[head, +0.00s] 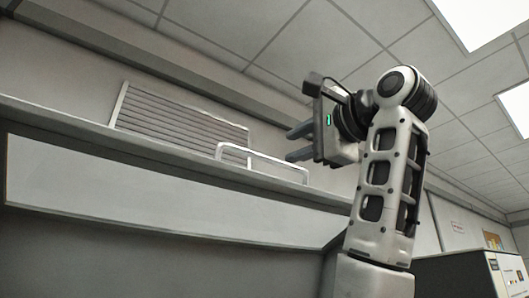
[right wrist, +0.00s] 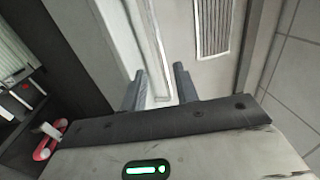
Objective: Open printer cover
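The large grey printer housing (head: 170,185) fills the lower left of the head view. A pale bar handle (head: 262,160) stands on its upper edge; the cover's seams cannot be made out from this low angle. My right gripper (head: 296,143) is raised at the handle's right end, fingers pointing left, open, with nothing between the fingers that I can make out there. In the right wrist view the two dark fingertips of the right gripper (right wrist: 157,84) are spread apart, and the pale handle (right wrist: 154,50) runs away lengthwise between and beyond them. Contact cannot be told. My left gripper is out of view.
A slatted vent (head: 180,130) is on the wall behind the housing; it also shows in the right wrist view (right wrist: 214,28). A cabinet with a dark side (head: 465,275) stands at the lower right. Red and white items (right wrist: 45,143) lie at the left of the wrist view.

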